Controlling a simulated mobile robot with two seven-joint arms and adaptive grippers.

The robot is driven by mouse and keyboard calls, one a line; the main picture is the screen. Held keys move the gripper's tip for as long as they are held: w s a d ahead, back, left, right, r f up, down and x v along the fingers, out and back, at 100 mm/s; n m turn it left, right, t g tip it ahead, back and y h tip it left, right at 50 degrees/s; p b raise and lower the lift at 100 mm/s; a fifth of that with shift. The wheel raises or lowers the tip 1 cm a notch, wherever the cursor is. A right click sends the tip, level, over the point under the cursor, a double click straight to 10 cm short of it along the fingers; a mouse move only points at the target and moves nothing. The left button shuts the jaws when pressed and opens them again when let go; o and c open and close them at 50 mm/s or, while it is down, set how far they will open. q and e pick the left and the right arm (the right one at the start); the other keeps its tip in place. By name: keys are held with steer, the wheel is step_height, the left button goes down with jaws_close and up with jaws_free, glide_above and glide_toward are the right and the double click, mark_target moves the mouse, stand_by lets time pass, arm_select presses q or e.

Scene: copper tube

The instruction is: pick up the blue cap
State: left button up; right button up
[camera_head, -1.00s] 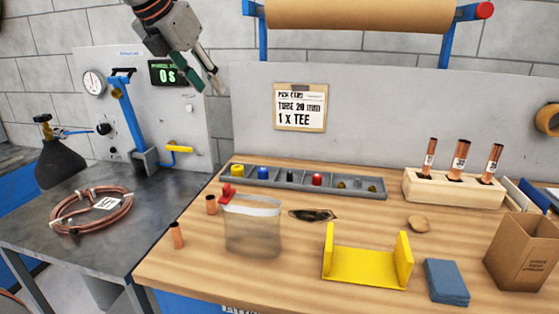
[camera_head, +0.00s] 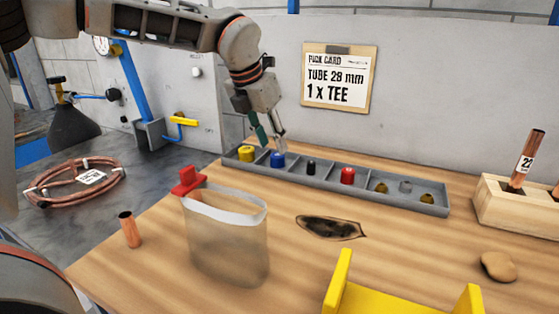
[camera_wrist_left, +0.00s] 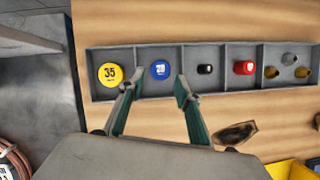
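The blue cap (camera_head: 278,159) sits in the second compartment from the left of the grey divided tray (camera_head: 400,204). In the left wrist view the blue cap (camera_wrist_left: 160,69) shows a white number on top and lies just beyond and between my left fingertips. My left gripper (camera_head: 271,142) is over the cap's compartment, pointing down; in the wrist view the left gripper (camera_wrist_left: 155,90) is open with nothing between its fingers. I cannot tell the exact height between fingertips and cap. My right gripper is not in view.
A yellow cap (camera_head: 246,153) is in the compartment to the left, a black cap (camera_head: 311,166) to the right, then a red cap (camera_head: 347,176). A clear bag with a red clip (camera_head: 228,240) stands in front of the tray. A dark oval patch (camera_head: 331,227) lies nearby.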

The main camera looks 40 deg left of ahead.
mark_target(278, 155)
arm_select(q)
steer(key=x, duration=0.5)
steer(key=shift+w+b, duration=0.15)
steer(key=shift+b, duration=0.25)
steer(key=shift+r, duration=0.1)
steer(key=c, duration=0.5)
